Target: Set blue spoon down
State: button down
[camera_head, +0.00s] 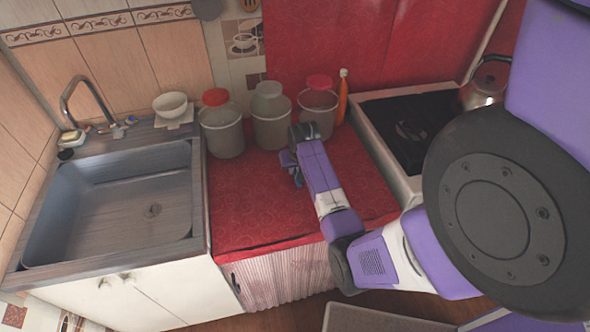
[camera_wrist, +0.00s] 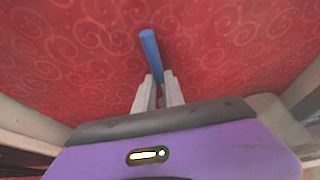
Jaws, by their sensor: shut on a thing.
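The blue spoon (camera_wrist: 151,50) shows in the wrist view as a blue handle reaching out past the fingertips. My gripper (camera_wrist: 159,88) is shut on it, with the pale fingers on either side. The rest of the spoon is hidden between and behind the fingers. In the head view my gripper (camera_head: 294,167) is over the red oilcloth counter (camera_head: 245,215), close to its surface. I cannot tell whether the spoon touches the cloth.
Several jars stand along the back of the counter, one with a red lid (camera_head: 215,97). An orange bottle (camera_head: 342,98) stands beside them. The sink (camera_head: 110,205) is on the left, the stove (camera_head: 410,125) on the right. The counter's front left is clear.

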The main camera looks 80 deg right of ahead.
jog(key=shift+f, duration=0.45)
jog(key=c, duration=1.4)
grip_release()
jog(key=shift+f, duration=0.1)
